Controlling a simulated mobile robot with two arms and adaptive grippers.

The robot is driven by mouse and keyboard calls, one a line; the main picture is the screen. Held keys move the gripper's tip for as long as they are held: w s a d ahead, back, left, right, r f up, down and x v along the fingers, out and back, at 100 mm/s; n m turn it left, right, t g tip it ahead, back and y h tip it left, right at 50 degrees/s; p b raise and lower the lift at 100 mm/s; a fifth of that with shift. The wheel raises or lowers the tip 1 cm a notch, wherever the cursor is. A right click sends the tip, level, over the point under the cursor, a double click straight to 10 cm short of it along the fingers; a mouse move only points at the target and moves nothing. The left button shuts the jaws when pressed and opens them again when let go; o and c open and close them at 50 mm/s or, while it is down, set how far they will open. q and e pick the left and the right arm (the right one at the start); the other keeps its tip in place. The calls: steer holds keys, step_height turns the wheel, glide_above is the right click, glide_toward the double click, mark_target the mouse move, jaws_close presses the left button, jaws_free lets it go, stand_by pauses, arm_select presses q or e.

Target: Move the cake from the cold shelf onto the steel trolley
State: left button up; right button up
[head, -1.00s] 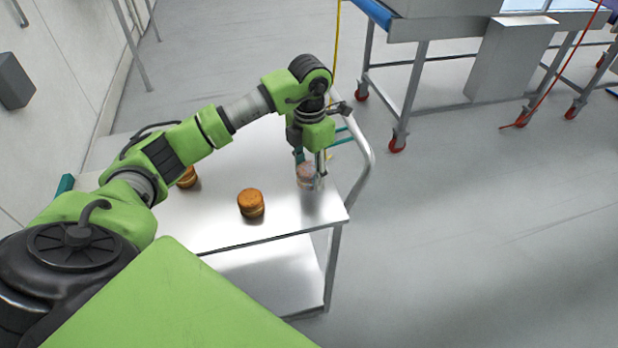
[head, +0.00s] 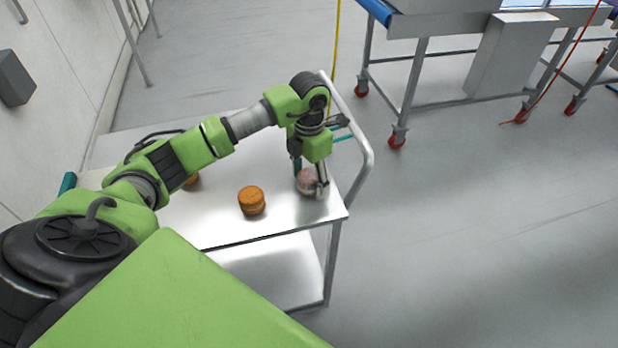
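The cake (head: 308,182), a pale pinkish round, is at the right end of the steel trolley's (head: 222,228) top. My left gripper (head: 310,178) points down over it, with one finger on each side, and appears shut on it. The fingers hide part of the cake. It is at or very close to the trolley top; I cannot tell whether it touches. My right gripper is not in view.
An orange-brown filled round (head: 251,201) stands on the trolley left of the cake. Another round (head: 192,181) is mostly hidden behind my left arm. The trolley's handle (head: 362,165) rises close right of my gripper. A wheeled steel table (head: 420,90) stands beyond.

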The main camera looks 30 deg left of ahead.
mark_target(309, 175)
arm_select(q)
steer(key=shift+r, duration=0.1)
steer(key=shift+r, duration=0.25)
step_height(309, 175, up, 12)
steer(key=b, duration=0.2)
steer(key=shift+f, duration=0.2)
